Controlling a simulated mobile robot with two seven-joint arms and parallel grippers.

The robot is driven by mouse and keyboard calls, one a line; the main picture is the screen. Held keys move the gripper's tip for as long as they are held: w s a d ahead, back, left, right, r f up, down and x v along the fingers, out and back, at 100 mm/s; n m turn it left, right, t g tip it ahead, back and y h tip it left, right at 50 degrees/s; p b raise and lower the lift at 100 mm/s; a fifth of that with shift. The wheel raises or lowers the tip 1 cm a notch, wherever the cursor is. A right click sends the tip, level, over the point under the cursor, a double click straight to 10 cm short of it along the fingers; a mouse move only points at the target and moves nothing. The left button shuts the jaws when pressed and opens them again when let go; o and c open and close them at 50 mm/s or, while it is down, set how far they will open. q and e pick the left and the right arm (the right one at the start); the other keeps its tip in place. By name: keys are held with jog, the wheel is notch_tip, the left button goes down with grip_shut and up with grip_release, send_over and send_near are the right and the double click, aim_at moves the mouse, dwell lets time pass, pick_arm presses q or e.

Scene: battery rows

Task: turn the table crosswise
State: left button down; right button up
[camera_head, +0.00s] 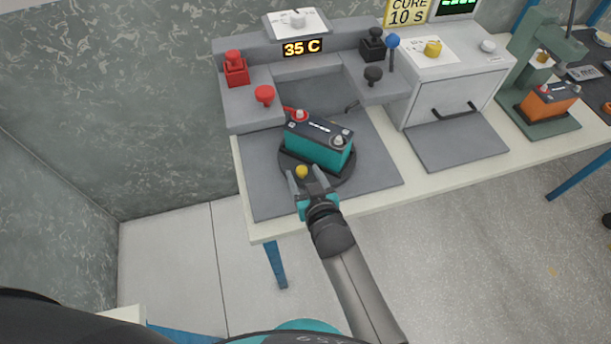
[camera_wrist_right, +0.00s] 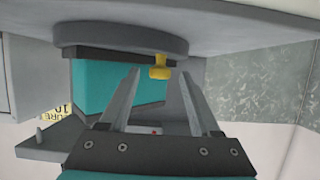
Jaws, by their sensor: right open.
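A round dark turntable (camera_head: 288,167) sits on the grey mat of the bench. A teal battery (camera_head: 315,150) with a black top rests on it, its long side running slightly down to the right. A yellow knob (camera_head: 302,171) stands at the turntable's front edge. My right gripper (camera_head: 304,178) is open at the knob, its fingers to either side of it. In the right wrist view the yellow knob (camera_wrist_right: 160,67) shows between the tips of the open fingers (camera_wrist_right: 152,85), with the turntable rim (camera_wrist_right: 120,38) and battery (camera_wrist_right: 92,85) behind. Contact cannot be told. My left gripper is not in view.
A grey fixture with a red block (camera_head: 235,69), red knob (camera_head: 264,94), black knobs and a "35 C" display (camera_head: 302,48) stands behind the turntable. An orange battery (camera_head: 549,100) sits on a green press farther right.

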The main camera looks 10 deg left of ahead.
jog(key=shift+s+d+r, duration=0.15)
jog(key=shift+s+d, duration=0.05)
jog(key=shift+s, duration=0.2)
jog(key=p+v, duration=0.3)
jog(key=v, duration=1.1)
jog(key=shift+r, duration=0.2)
